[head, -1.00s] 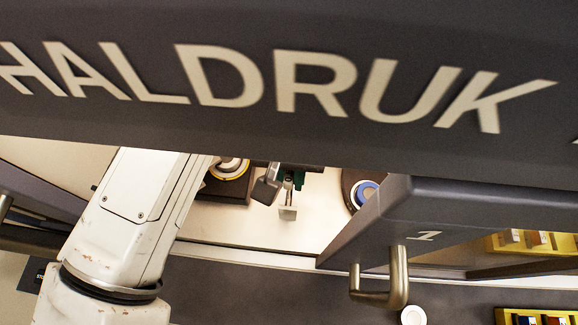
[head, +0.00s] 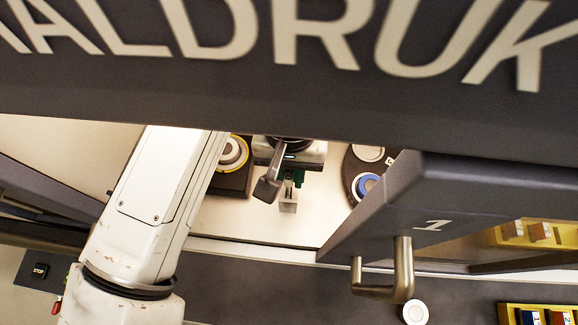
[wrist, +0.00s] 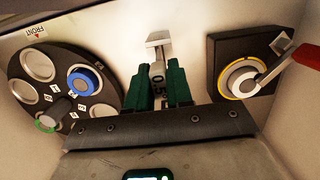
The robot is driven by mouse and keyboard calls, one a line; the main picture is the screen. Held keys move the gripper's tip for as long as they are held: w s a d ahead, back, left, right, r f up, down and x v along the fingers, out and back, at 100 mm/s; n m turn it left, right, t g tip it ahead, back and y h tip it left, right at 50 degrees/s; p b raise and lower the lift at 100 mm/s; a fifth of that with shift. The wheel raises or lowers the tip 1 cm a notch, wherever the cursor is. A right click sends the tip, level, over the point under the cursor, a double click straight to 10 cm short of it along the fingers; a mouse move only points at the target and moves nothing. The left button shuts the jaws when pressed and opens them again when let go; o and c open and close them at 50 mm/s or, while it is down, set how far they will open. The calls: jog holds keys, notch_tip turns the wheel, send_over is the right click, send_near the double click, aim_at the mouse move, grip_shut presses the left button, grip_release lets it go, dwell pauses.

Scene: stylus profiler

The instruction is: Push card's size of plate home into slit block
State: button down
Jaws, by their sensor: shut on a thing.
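My gripper (wrist: 162,92) has green fingers and is shut on a small grey piece (wrist: 158,74) that appears marked 0.5. A pale, squared piece (wrist: 158,40) shows just beyond the fingertips in the wrist view. It also shows below my gripper (head: 290,176) in the head view, as a small pale block (head: 288,204). I cannot tell whether this pale piece is the plate's end or the slit block. No slit is clear, and the contact between held piece and pale piece is too small to judge.
A dark round turntable with a blue ring (wrist: 84,80) stands left in the wrist view. A black block with a yellow-ringed dial (wrist: 240,78) and lever stands right. In the head view, the HALDRUK cover (head: 290,90) overhangs, and an open door marked 1 (head: 430,205) stands right.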

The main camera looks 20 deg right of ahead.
aim_at(289, 174)
jog(key=shift+f+b, duration=1.1)
jog(key=shift+f, duration=0.75)
jog(key=c, duration=0.9)
grip_release()
jog(key=shift+c, duration=0.6)
notch_tip(289, 174, up, 7)
jog(key=p, duration=0.6)
jog(key=shift+f, duration=0.15)
